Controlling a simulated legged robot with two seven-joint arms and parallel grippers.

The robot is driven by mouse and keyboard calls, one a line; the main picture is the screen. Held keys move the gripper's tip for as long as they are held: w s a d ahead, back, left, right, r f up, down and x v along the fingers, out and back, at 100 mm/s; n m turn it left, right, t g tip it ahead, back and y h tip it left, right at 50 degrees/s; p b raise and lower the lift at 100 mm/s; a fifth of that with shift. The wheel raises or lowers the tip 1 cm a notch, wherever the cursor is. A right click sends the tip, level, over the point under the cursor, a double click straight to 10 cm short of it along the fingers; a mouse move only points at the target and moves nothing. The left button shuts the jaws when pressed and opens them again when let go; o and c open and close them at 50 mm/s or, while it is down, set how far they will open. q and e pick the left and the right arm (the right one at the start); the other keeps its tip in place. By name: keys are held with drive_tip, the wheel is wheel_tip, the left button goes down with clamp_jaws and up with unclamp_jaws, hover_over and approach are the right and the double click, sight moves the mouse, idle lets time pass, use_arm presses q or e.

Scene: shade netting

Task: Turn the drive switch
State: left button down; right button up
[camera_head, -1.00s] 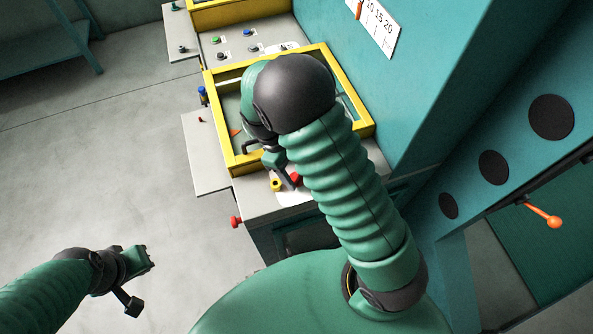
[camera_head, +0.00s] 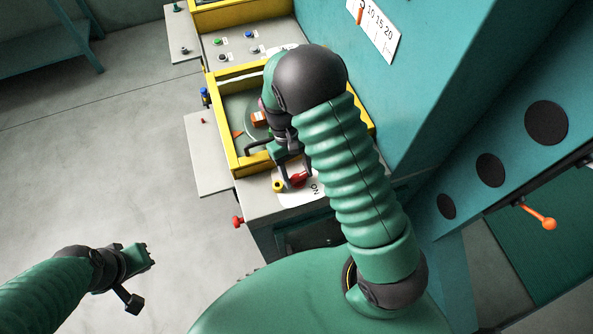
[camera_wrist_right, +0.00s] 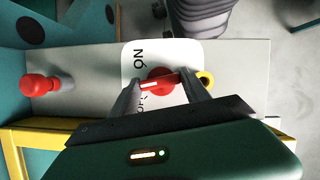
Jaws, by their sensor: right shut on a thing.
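The drive switch (camera_wrist_right: 161,81) is a red rotary knob with a white mark, on a white label plate (camera_wrist_right: 140,62) that reads ON and OFF in the right wrist view. The knob (camera_head: 298,180) also shows in the head view, on the grey panel. My right gripper (camera_wrist_right: 160,86) is shut on the knob, one finger on each side; in the head view (camera_head: 288,175) it reaches down from above. The white mark lies across the picture between the fingers, nearer OFF than ON. My left gripper (camera_head: 141,280) hangs over the floor, its fingers apart and empty.
A yellow frame (camera_head: 231,148) stands right behind the switch. A red knob (camera_head: 238,221) sticks out at the panel's front, and a yellow ring (camera_wrist_right: 207,79) sits beside the switch. The teal machine wall (camera_head: 415,60) rises at the right.

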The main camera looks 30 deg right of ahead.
drive_tip(key=m+y, duration=0.1)
drive_tip(key=m, duration=0.1)
drive_tip(key=m+y+p, duration=0.1)
drive_tip(key=m, duration=0.2)
drive_tip(key=shift+s+d+m+t, duration=0.1)
drive_tip(key=shift+s+m+t, duration=0.1)
drive_tip(key=shift+m+t, duration=0.1)
drive_tip(key=m, duration=0.2)
drive_tip(key=m+t+y, duration=0.1)
drive_tip(key=m, duration=0.2)
drive_tip(key=shift+f+m+y+p, duration=0.1)
drive_tip(key=shift+m+y+p, duration=0.2)
drive_tip(key=shift+t, duration=0.3)
drive_tip(key=o, duration=1.4)
drive_tip(key=b+v, duration=0.2)
drive_tip(key=v, duration=1.5)
drive_tip(key=shift+d+b, duration=0.1)
drive_tip(key=shift+b, duration=0.25)
